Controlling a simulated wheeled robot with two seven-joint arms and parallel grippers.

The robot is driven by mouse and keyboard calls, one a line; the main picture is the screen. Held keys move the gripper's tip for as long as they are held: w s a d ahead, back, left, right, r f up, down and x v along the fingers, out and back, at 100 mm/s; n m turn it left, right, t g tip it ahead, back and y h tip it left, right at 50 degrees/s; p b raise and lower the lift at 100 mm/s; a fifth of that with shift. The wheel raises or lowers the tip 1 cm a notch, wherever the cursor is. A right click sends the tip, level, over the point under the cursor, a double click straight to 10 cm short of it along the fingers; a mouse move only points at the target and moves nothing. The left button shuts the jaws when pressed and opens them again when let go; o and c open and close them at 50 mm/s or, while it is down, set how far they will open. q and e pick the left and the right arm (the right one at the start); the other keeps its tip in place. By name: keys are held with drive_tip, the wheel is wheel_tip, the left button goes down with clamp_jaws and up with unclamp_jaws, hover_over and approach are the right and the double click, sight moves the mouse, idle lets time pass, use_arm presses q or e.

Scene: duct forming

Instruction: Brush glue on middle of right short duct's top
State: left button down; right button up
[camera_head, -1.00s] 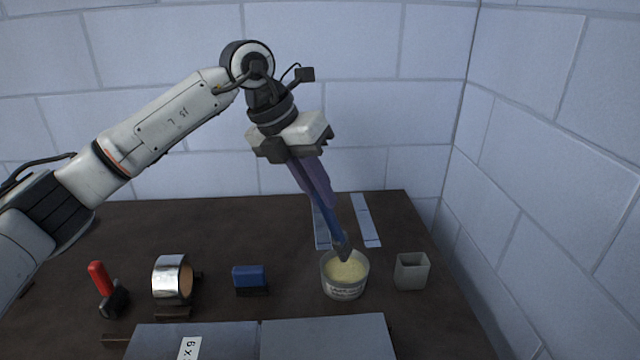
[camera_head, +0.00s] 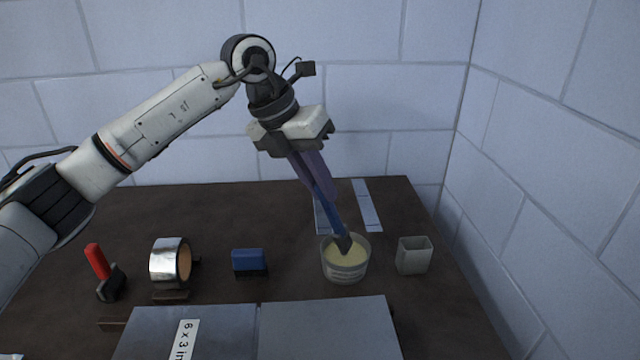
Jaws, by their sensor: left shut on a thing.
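My left gripper (camera_head: 312,172) is shut on the blue handle of a glue brush (camera_head: 326,202) and holds it tilted, tip down. The brush's dark tip (camera_head: 343,242) is at the mouth of the glue tub (camera_head: 345,272), over or in the pale yellow glue; I cannot tell whether it touches the glue. The right short duct (camera_head: 330,330) is a flat grey metal piece at the front, next to the left duct (camera_head: 220,325), which carries a "6 x 3 in" label. Their near ends are cut off by the picture's lower edge. My right gripper is not in view.
An empty grey holder (camera_head: 413,256) stands right of the tub. Two flat metal strips (camera_head: 366,205) lie behind. Brick walls close the back and right.

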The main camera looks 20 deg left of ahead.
use_arm(q)
drive_tip(key=shift+f+b, duration=0.35)
drive_tip(key=shift+f, duration=0.15)
idle(0.3)
drive_tip(key=shift+f, duration=0.15)
idle(0.9)
wheel_tip(320, 180, up, 5)
drive_tip(key=p, duration=0.4)
drive_tip(key=shift+r, duration=1.1)
